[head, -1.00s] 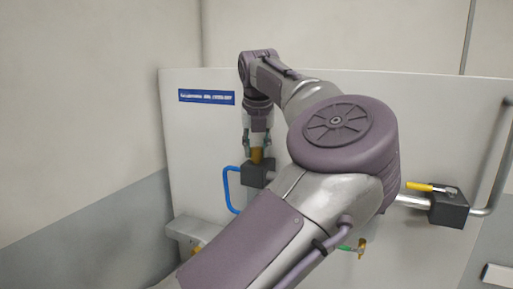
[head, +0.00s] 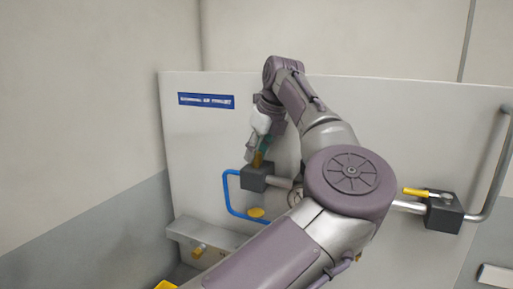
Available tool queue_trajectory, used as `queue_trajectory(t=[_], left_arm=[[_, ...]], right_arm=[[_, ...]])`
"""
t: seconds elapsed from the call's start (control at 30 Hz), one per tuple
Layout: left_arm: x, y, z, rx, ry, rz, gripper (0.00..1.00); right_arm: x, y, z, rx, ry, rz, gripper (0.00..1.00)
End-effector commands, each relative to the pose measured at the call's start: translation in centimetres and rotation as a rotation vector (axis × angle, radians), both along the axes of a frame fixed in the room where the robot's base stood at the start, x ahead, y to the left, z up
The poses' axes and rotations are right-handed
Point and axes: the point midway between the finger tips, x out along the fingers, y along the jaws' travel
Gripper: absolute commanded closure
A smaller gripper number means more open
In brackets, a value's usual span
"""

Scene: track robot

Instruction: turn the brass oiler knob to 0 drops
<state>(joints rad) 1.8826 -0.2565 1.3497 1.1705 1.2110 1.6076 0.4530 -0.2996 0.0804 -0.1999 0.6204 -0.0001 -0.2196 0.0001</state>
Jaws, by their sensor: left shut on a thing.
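The brass oiler knob (head: 257,160) stands on top of a dark block (head: 254,178) on the white panel in the head view. Only a small part of the knob shows below the fingers. My left gripper (head: 262,151) comes down on it from above, tilted, and is shut on it. The fingers cover most of the knob, so any drop marks on it cannot be read. My right gripper is not in view.
My left arm covers the panel's middle and lower right. A blue tube (head: 226,190) loops down left of the block. A yellow-handled valve (head: 444,208) sits on piping at right. A grey ledge (head: 190,229) juts out at lower left.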

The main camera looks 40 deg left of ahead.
Motion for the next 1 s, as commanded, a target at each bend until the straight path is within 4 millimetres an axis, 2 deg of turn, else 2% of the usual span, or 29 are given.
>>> queue_trajectory(t=[0.5,1.0], left_arm=[[0.22,0.08,0.04,0.000,-0.001,0.406,1.00],[0.25,0.08,0.05,-0.001,-0.002,0.533,1.00]], right_arm=[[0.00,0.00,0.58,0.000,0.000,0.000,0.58],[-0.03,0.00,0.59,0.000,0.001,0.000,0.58]])
